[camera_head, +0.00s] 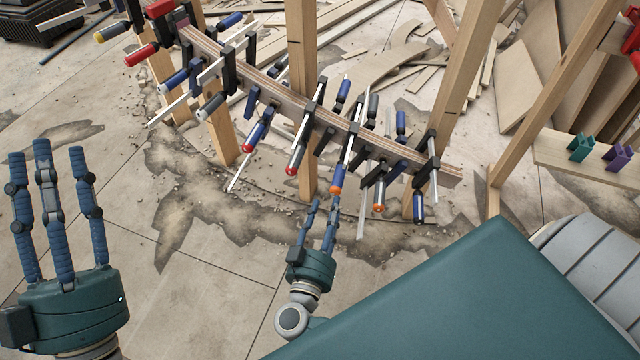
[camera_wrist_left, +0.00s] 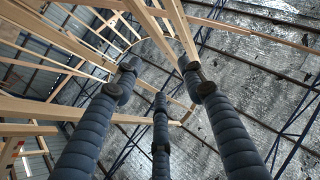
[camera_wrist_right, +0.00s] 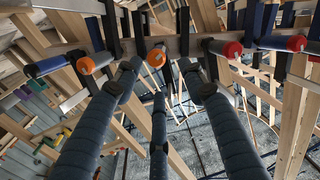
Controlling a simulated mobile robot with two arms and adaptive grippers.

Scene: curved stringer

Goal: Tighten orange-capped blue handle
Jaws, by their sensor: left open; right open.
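The blue handle with an orange cap (camera_head: 337,183) hangs from a clamp on the curved wooden stringer (camera_head: 335,126). My right gripper (camera_head: 323,203) is open, its fingers pointing up just below this handle. In the right wrist view, the orange cap (camera_wrist_right: 155,57) appears between the spread fingertips (camera_wrist_right: 158,72); I cannot tell whether they touch it. A second orange-capped handle (camera_head: 379,196), grey, hangs to the right, and its cap also shows in the right wrist view (camera_wrist_right: 86,65). My left gripper (camera_head: 46,152) is open and empty at the far left, away from the stringer.
Several clamps with red-capped handles (camera_head: 291,168) line the stringer to the left. Wooden posts (camera_head: 301,60) support it. Debris and loose boards (camera_head: 385,65) lie behind. The floor (camera_head: 190,285) between my grippers is clear. Teal and purple clamps (camera_head: 581,148) sit at the right.

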